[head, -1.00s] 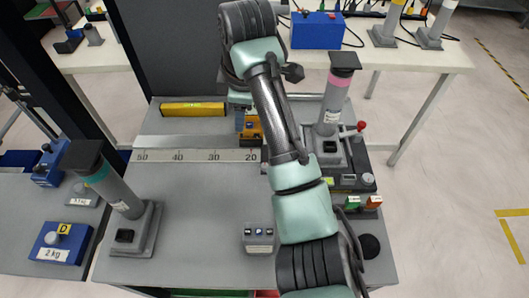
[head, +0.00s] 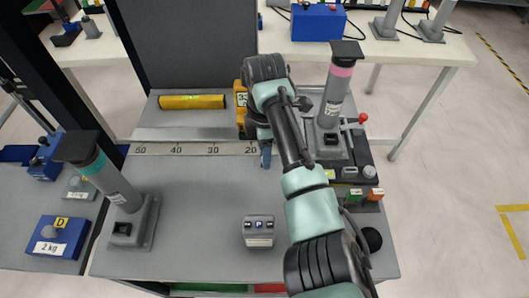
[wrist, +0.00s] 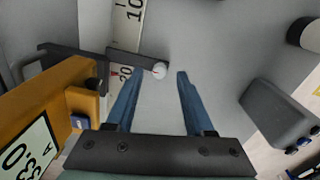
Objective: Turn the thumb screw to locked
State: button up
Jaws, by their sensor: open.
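In the wrist view a small pale round knob (wrist: 160,71), which looks like the thumb screw, sits at the end of a dark bar (wrist: 136,60) lying across a ruler (wrist: 128,28). My gripper (wrist: 158,77) is open and empty. Its two blue fingers appear on either side of the knob in the picture; I cannot tell how far above it they are. No lock marking is readable. In the head view my gripper (head: 265,155) points down near the low-number end of the ruler (head: 195,149), and my arm hides the screw.
A yellow unit with a numbered display (wrist: 35,150) stands close to the left finger; it also shows in the head view (head: 240,105). A grey box with buttons (head: 258,231) sits nearer the front. A pink-banded post (head: 333,95) stands right of my arm. The bench's middle left is clear.

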jog(key=shift+f, duration=0.65)
grip_shut()
